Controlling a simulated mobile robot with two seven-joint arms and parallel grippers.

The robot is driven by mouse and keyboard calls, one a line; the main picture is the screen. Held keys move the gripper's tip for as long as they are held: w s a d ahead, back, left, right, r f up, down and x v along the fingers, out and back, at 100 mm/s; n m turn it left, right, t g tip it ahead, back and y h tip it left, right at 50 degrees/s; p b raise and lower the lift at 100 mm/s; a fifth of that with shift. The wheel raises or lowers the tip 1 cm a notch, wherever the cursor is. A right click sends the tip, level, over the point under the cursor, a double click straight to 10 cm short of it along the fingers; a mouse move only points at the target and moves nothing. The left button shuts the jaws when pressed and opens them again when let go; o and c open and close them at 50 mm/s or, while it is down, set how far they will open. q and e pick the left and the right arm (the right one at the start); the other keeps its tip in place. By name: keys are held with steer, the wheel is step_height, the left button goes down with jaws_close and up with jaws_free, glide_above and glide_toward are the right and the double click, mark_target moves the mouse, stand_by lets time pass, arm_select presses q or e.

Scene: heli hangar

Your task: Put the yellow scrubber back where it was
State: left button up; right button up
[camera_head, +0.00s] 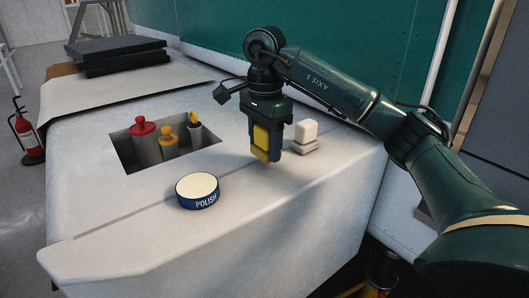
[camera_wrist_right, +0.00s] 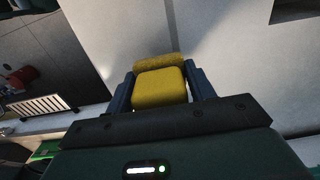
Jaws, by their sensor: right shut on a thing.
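The yellow scrubber (camera_head: 262,140) is between the fingers of my right gripper (camera_head: 266,142), which is shut on it. In the right wrist view the scrubber (camera_wrist_right: 160,86) shows as a yellow block with a rougher yellow strip at its far end, between the two dark fingers (camera_wrist_right: 160,92). In the head view the gripper points down over the white worktop (camera_head: 310,185), beside a white block-shaped scrubber (camera_head: 304,132) on a grey base. I cannot tell whether the held scrubber touches the surface. My left gripper is not in view.
A round blue POLISH tin (camera_head: 198,190) with a cream top stands in front. A rectangular recess (camera_head: 128,152) holds a red-capped bottle (camera_head: 145,140), a yellow-capped bottle (camera_head: 168,141) and a slim yellow-tipped item (camera_head: 195,130). Dark flat pads (camera_head: 115,55) lie at the back left. The front right surface is clear.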

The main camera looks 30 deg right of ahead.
mark_target(265, 153)
steer(key=shift+f, duration=1.25)
steer(key=shift+f, duration=0.1)
steer(key=shift+f, duration=0.15)
steer(key=o, duration=0.9)
steer(key=shift+o, duration=0.2)
step_height(265, 153, up, 12)
steer(key=shift+r, duration=0.25)
